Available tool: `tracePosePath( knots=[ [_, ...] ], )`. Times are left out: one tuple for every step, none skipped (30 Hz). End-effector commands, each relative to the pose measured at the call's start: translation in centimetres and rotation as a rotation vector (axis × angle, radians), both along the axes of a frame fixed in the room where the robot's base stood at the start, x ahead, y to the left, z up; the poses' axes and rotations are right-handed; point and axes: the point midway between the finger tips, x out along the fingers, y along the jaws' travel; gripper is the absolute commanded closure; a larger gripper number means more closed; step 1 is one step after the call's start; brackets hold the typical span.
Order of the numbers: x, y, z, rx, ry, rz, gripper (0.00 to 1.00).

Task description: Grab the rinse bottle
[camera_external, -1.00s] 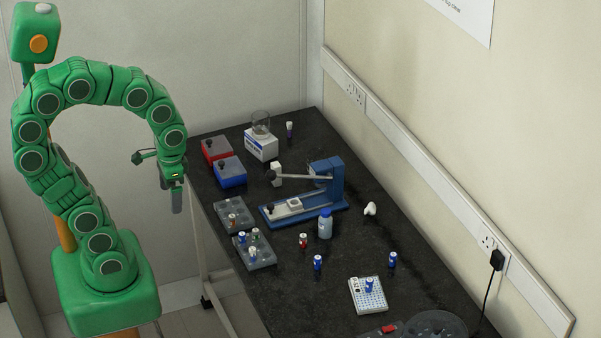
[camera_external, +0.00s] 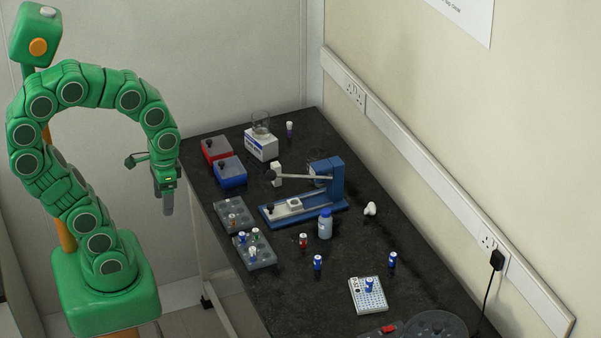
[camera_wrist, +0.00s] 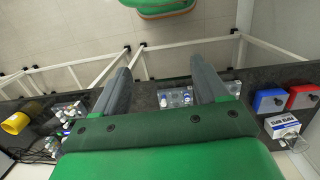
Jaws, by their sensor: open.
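The bottle with the blue cap (camera_external: 325,226), pale and translucent, looks like the rinse bottle. It stands upright on the dark bench in the external view, in front of the blue press-like device. My gripper (camera_external: 167,202) hangs pointing down off the bench's left edge, well to the left of the bottle and apart from everything. In the wrist view my gripper (camera_wrist: 162,74) shows two grey fingers spread wide with nothing between them. I cannot make out the bottle in the wrist view.
The blue device (camera_external: 331,184) with a long lever stands behind the bottle. Vial trays (camera_external: 257,256) lie left of it, with a red-labelled vial (camera_external: 303,241) close by. A white rack (camera_external: 367,296) stands nearer the front. The bench (camera_external: 296,298) is bare at the front left.

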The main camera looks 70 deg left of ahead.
Motion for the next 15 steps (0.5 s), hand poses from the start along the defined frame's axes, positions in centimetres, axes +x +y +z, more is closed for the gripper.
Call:
tracePosePath(
  knots=[
    [1.5,-0.6,-0.1,-0.018,-0.03,0.007,0.27],
    [2.6,-1.1,-0.2,-0.031,-0.053,0.014,0.27],
    [4.3,-1.8,-0.2,-0.052,-0.09,0.025,0.27],
    [5.6,-2.4,-0.2,-0.069,-0.121,0.036,0.27],
    [7.0,-2.9,-0.2,-0.084,-0.149,0.047,0.27],
    [9.0,-3.7,-0.2,-0.107,-0.19,0.064,0.27],
    [10.4,-4.2,-0.1,-0.123,-0.22,0.077,0.27],
    [11.8,-4.7,0.0,-0.139,-0.254,0.092,0.27],
    [13.6,-5.3,0.1,-0.16,-0.293,0.114,0.27],
    [15.1,-5.7,0.2,-0.174,-0.323,0.13,0.27],
    [16.4,-6.1,0.3,-0.189,-0.349,0.148,0.27],
    [17.7,-6.9,0.1,-0.208,-0.375,0.151,0.27],
    [18.6,-7.5,0.0,-0.222,-0.39,0.152,0.27],
    [19.6,-8.1,-0.1,-0.234,-0.41,0.156,0.27],
    [20.9,-8.7,-0.3,-0.248,-0.433,0.163,0.27]
  ],
)
